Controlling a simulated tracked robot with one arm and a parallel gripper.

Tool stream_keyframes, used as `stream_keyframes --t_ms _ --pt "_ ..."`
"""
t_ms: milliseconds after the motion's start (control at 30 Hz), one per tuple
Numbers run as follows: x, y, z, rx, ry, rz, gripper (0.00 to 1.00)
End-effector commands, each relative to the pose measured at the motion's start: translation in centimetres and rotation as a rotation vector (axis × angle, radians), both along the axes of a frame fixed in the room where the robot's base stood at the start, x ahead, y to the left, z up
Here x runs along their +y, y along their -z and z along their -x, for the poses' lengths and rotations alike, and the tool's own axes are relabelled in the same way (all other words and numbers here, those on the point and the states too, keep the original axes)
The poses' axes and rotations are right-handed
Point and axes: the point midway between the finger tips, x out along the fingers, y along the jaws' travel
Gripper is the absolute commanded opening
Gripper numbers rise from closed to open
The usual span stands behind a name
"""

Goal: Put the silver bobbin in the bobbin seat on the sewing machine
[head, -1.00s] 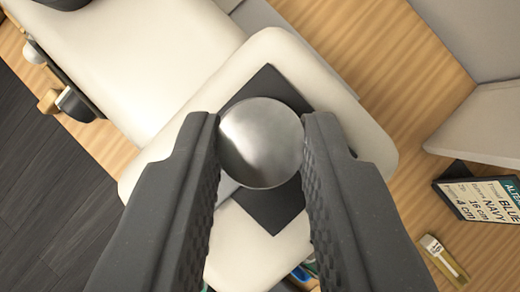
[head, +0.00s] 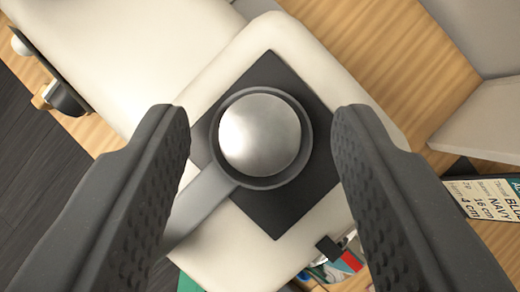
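The silver bobbin (head: 260,133) sits inside the round dark rim of the bobbin seat (head: 303,165), on a dark square plate (head: 276,215) of the cream sewing machine (head: 150,60). A grey bar runs from the seat's rim toward the lower left. My gripper (head: 260,125) is open, with one finger on each side of the seat and a clear gap to the bobbin on both sides. How deep the bobbin lies in the seat is hard to tell from above.
A label card (head: 487,198) with printed text lies at the right on the wooden table (head: 415,65). Grey panels stand at the upper right. Small coloured items, partly hidden, show below the machine near my right finger. Dark floor is at the left.

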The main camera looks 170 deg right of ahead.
Motion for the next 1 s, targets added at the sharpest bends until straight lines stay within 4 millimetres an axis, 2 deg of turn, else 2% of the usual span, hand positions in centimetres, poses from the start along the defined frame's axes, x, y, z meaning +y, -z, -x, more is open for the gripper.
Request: stream_keyframes --t_ms 233,467,1000 --pt "-0.1 -0.4 0.0 0.0 0.001 -0.001 0.45" --pt "-0.2 -1.9 0.3 -0.002 0.001 0.0 0.45" --pt "-1.1 -8.9 4.8 -0.004 0.002 0.002 0.45"
